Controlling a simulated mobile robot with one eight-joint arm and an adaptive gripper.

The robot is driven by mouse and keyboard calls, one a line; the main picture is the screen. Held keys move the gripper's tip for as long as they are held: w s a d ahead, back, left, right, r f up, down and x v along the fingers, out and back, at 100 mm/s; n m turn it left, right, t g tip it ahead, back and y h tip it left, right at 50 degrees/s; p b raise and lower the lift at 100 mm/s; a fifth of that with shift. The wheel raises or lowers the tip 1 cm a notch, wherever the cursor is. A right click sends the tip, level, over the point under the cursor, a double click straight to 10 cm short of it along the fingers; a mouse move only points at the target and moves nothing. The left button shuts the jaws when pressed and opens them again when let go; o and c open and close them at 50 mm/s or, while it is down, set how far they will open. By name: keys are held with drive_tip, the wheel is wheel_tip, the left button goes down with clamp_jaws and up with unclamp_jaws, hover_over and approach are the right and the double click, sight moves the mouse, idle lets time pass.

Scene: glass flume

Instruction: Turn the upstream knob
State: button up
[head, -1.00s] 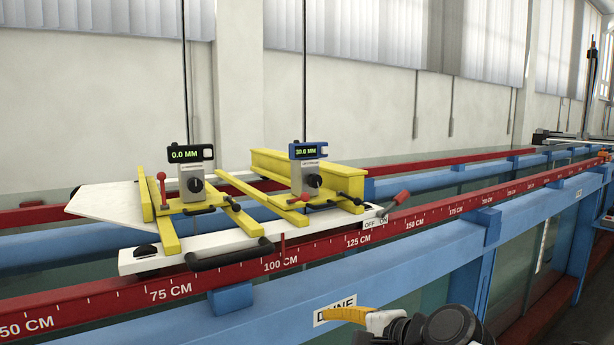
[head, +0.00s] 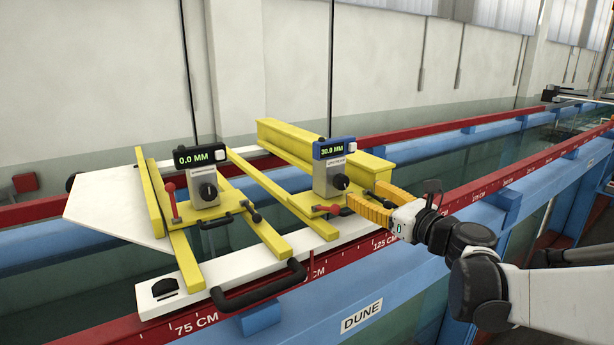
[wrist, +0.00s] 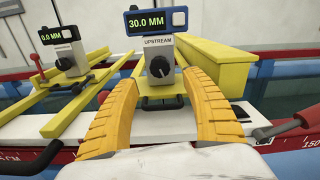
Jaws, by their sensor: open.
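The upstream gauge (wrist: 158,48) is a light grey block labelled UPSTREAM, with a blue-framed display reading 30.0 MM. Its black round knob (wrist: 160,67) faces me in the wrist view, between my fingers; it also shows in the head view (head: 341,182). My gripper (wrist: 160,79) has yellow ribbed fingers spread to either side of the knob, with gaps between them and it. In the head view my gripper (head: 364,200) is just right of and below the knob. Whether the fingertips reach its depth is unclear.
A second gauge (head: 203,178) reads 0.0 MM and has a similar knob at the left. A red-tipped lever (wrist: 277,130) lies right of my gripper. A black handle (head: 260,290) is on the white carriage's front. Yellow bars and red rails surround the gauges.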

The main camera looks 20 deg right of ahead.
sight(344, 183)
drive_tip(key=p+x, duration=0.1)
drive_tip(key=x, duration=0.8)
drive_tip(key=shift+f, duration=0.15)
drive_tip(key=c, duration=1.2)
